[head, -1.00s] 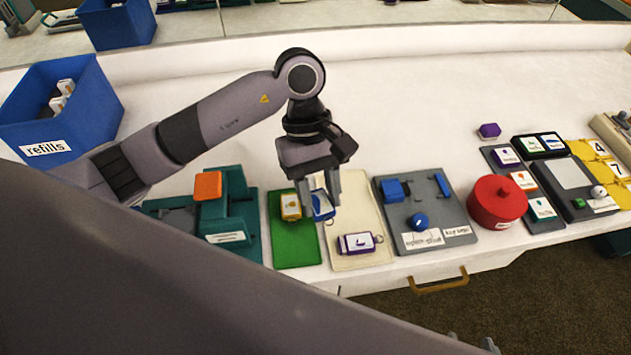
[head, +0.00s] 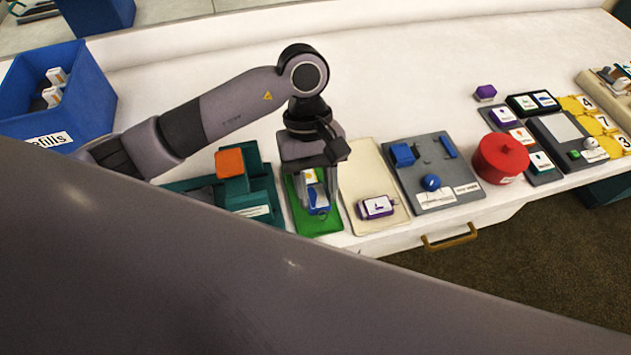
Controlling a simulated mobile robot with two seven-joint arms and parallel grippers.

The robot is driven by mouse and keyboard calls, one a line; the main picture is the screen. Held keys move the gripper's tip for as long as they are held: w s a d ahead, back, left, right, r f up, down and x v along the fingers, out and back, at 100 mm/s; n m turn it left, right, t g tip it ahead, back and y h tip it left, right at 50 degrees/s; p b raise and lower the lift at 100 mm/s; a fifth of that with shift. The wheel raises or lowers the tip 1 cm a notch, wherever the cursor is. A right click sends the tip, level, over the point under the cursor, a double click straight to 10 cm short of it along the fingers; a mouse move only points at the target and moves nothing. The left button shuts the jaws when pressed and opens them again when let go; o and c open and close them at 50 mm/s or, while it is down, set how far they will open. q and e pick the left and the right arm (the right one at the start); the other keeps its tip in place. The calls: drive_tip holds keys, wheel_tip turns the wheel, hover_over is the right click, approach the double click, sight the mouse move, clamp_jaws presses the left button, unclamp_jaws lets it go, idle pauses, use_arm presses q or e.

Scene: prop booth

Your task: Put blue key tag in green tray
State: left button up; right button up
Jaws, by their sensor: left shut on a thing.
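The blue key tag (head: 318,203) has a white face and is held between the fingers of my left gripper (head: 315,196), which is shut on it. The gripper points down over the green tray (head: 321,226). The fingers partly cover the tag, and I cannot tell whether it touches the tray. A yellow key tag (head: 310,176) with a white label lies in the green tray just behind the blue one. My right gripper is not in view.
Right of the green tray is a cream tray (head: 362,164) with a purple key tag (head: 376,207). A teal stand with an orange block (head: 230,163) is at left. A grey board (head: 428,150) and a red round container (head: 501,158) stand further right.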

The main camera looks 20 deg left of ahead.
use_arm(q)
drive_tip(key=shift+f+b, duration=1)
drive_tip(key=shift+f, duration=1.3)
drive_tip(key=shift+f+b, duration=0.55)
drive_tip(key=shift+b, duration=0.2)
drive_tip(key=shift+r, duration=0.1)
drive_tip(key=o, duration=1.1)
drive_tip(key=v, duration=0.6)
drive_tip(key=shift+w+b, duration=0.1)
drive_tip(key=shift+b, duration=0.3)
drive_tip(key=shift+w+a+r, duration=0.15)
drive_tip(key=shift+r, duration=0.35)
